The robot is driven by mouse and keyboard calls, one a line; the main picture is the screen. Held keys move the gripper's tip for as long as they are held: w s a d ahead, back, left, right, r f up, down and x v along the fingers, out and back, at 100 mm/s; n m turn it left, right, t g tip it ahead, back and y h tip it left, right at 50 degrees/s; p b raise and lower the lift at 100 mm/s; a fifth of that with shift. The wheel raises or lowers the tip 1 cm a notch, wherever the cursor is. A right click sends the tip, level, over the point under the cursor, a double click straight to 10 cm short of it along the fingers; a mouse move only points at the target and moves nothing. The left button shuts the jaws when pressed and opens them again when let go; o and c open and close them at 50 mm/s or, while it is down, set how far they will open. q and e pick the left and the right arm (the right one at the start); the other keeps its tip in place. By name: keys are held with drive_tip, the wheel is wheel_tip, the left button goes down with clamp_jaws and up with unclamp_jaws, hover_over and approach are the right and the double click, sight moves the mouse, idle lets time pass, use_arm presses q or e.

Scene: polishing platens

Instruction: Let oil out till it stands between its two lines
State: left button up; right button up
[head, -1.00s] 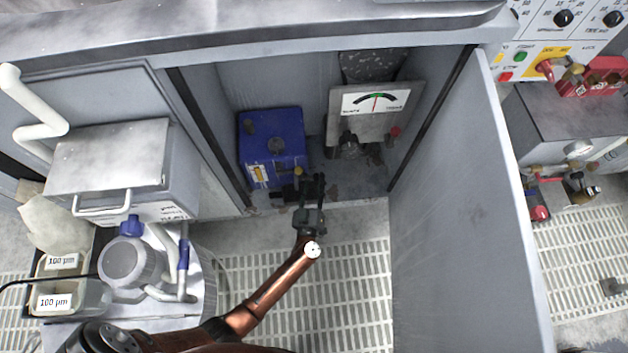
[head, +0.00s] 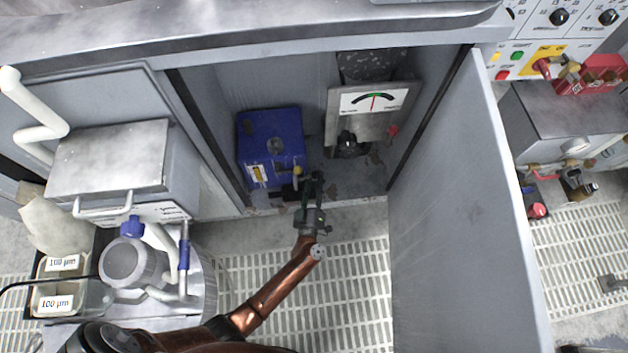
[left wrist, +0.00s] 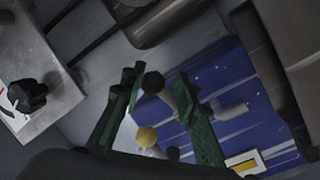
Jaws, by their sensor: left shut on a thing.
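The blue oil tank (head: 284,132) stands on the floor of the open cabinet. Its sight glass (head: 257,174) is a small yellow and white strip low on the front; the oil level and its lines are too small to read. A drain cock (head: 286,191) sticks out low at the tank's right front, below a yellow knob (head: 298,171). My left gripper (head: 314,180) is at this cock, its fingers around a black-ended lever (left wrist: 153,82) in the left wrist view. The fingers partly hide the lever, and its angle is unclear. My right gripper is out of view.
A gauge panel (head: 375,100) with a black knob (head: 347,142) stands right of the tank. The open cabinet door (head: 462,200) bounds the right side. A machine with a pump (head: 132,262) and white pipes stands left. Grated floor (head: 345,290) lies in front.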

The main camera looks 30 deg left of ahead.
use_arm(q)
drive_tip(key=shift+s+a+r+n+y, duration=0.1)
drive_tip(key=shift+a+r+n+y, duration=0.35)
drive_tip(key=shift+n, duration=0.55)
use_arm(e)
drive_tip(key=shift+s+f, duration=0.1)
use_arm(q)
drive_tip(key=shift+a, duration=0.15)
drive_tip(key=o, duration=1.1)
drive_tip(key=shift+o, duration=0.7)
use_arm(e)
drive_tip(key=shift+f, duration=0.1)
use_arm(q)
drive_tip(key=shift+d, duration=0.2)
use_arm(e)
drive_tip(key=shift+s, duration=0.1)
use_arm(q)
drive_tip(key=shift+d+f, duration=0.1)
drive_tip(key=shift+d, duration=0.05)
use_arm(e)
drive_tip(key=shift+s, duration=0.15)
